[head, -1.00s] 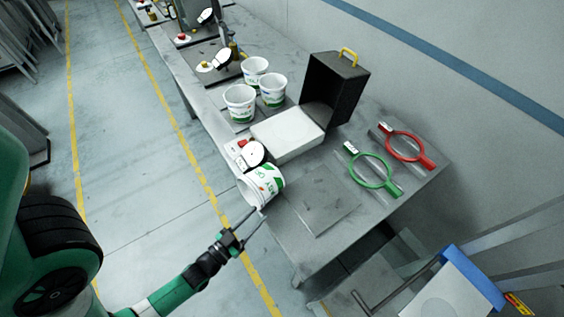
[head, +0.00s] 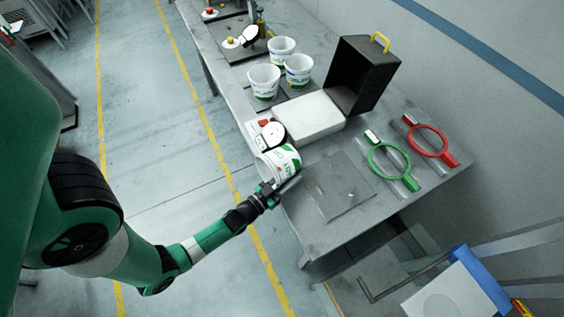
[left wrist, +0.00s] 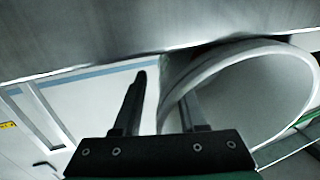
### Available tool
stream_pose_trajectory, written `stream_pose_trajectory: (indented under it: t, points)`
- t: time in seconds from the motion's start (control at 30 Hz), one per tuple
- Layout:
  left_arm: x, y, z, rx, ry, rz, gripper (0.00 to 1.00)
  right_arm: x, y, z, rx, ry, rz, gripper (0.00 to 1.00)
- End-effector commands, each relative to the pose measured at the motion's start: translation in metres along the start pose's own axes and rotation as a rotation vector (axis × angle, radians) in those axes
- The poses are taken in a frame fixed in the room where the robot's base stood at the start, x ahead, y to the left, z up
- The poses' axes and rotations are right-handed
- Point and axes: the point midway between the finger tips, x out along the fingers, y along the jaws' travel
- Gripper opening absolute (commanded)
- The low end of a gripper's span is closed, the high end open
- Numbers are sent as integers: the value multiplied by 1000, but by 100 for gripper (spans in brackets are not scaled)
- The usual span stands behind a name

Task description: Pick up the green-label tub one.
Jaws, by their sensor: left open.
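A white tub with a green label (head: 285,160) lies on its side at the table's near edge, its mouth facing left. My left gripper (head: 284,187) is at this tub's lower side in the head view. In the left wrist view the open gripper (left wrist: 163,84) has the tub's rim wall (left wrist: 168,88) between its fingers. One finger is outside, and the other appears inside the mouth. Contact cannot be told. Three more tubs with green on their labels stand upright farther back: left (head: 263,82), right (head: 298,71) and rear (head: 281,48). My right gripper is not in view.
A white flat box (head: 308,115) and a black case with a yellow handle (head: 362,75) stand behind the lying tub. A device with a white disc (head: 270,133) is close beside it. Green (head: 389,160) and red (head: 431,141) ring tools lie right. A grey plate (head: 335,190) lies in front.

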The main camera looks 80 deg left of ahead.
Motion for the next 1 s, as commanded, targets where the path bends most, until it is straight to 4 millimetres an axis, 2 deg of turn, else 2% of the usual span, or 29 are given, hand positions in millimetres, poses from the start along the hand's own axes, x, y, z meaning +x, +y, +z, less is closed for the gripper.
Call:
stream_pose_trajectory:
  t: [0.1,0.27,0.5,1.0]
  points:
    - [8,0,1,0,-2,0,41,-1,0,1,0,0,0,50]
    - [8,0,1,0,-2,0,41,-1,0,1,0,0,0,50]
    - [7,0,1,0,-1,0,0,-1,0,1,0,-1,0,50]
    - [7,0,1,-1,-2,0,0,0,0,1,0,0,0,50]
